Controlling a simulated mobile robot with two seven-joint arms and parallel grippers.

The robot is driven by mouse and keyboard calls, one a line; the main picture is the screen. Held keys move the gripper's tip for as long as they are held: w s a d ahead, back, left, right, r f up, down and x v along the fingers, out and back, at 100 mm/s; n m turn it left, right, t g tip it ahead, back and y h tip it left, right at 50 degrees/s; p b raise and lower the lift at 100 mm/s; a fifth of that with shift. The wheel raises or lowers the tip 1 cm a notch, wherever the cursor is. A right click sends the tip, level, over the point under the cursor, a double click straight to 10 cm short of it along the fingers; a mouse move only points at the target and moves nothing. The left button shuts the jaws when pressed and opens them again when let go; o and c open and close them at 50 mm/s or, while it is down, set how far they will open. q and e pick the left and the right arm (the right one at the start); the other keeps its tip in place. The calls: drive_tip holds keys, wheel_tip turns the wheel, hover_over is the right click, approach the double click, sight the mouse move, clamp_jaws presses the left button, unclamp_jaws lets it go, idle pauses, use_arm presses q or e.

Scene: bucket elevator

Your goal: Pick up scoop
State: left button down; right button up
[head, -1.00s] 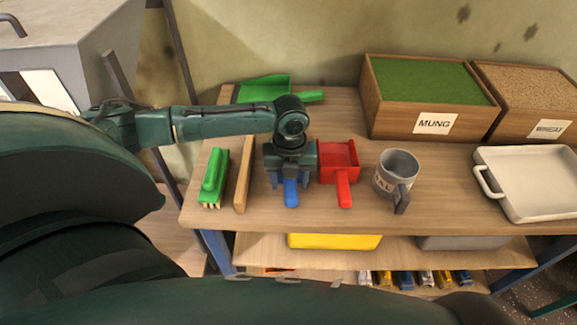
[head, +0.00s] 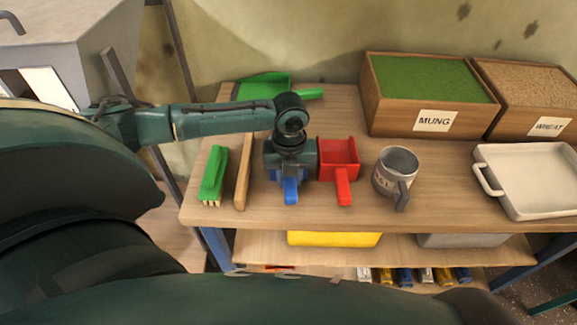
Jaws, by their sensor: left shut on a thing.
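A blue scoop (head: 290,189) lies on the table with its handle toward the front. My left gripper (head: 290,178) is right over it, pointing down, and is shut on it. The gripper hides most of the scoop's body; the blue handle and a bit of its edge show. A red scoop (head: 339,160) lies just to the right of the gripper, handle also toward the front. My right gripper is not in view.
A green brush (head: 214,173) and a wooden stick (head: 243,172) lie to the left. A green dustpan (head: 262,88) is behind my arm. A grey mug (head: 397,172), a white tray (head: 528,178), a mung box (head: 425,95) and a wheat box (head: 530,95) stand to the right.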

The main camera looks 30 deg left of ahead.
use_arm(q)
drive_tip(key=shift+r, duration=0.1)
wheel_tip(320, 180, up, 10)
drive_tip(key=shift+f, duration=0.1)
idle(0.3)
drive_tip(key=c, duration=1.7)
unclamp_jaws()
clamp_jaws()
